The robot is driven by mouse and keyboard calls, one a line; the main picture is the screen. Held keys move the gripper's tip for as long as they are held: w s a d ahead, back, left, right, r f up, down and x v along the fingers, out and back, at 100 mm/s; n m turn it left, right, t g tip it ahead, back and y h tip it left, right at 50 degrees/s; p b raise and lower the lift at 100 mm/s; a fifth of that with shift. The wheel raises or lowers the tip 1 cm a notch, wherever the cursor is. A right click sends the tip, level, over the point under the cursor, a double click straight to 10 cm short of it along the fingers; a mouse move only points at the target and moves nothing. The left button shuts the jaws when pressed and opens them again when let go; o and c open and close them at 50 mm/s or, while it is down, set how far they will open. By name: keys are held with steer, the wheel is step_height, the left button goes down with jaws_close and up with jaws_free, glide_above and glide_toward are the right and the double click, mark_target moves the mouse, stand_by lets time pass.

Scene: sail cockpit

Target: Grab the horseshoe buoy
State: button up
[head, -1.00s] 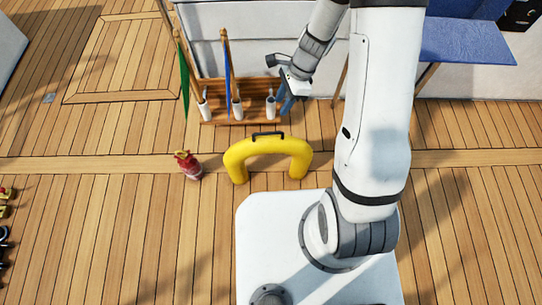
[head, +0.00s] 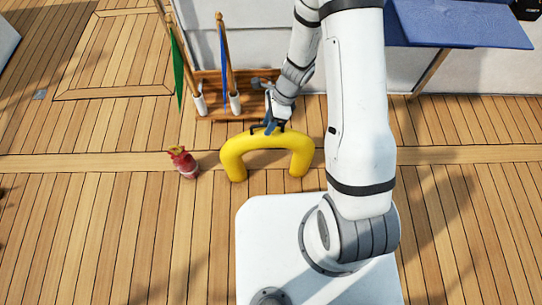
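The yellow horseshoe buoy (head: 267,142) stands on the wooden deck just beyond the front edge of my white base, its arch at the top and its two ends down. A dark handle sits on top of the arch, now partly hidden by my gripper. My gripper (head: 268,127) points down at the top of the arch, at or just above the handle. Its fingers are small and partly hidden, so I cannot tell whether they are open or shut, or touching the handle.
A red object (head: 184,163) stands on the deck left of the buoy. Behind is a wooden rack (head: 210,108) with a green flag (head: 178,75) and a blue flag (head: 226,80) on poles. A blue panel (head: 460,33) juts out at upper right.

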steer(key=shift+r, duration=0.1)
steer(key=shift+c, duration=0.2)
jaws_close()
stand_by(1.1)
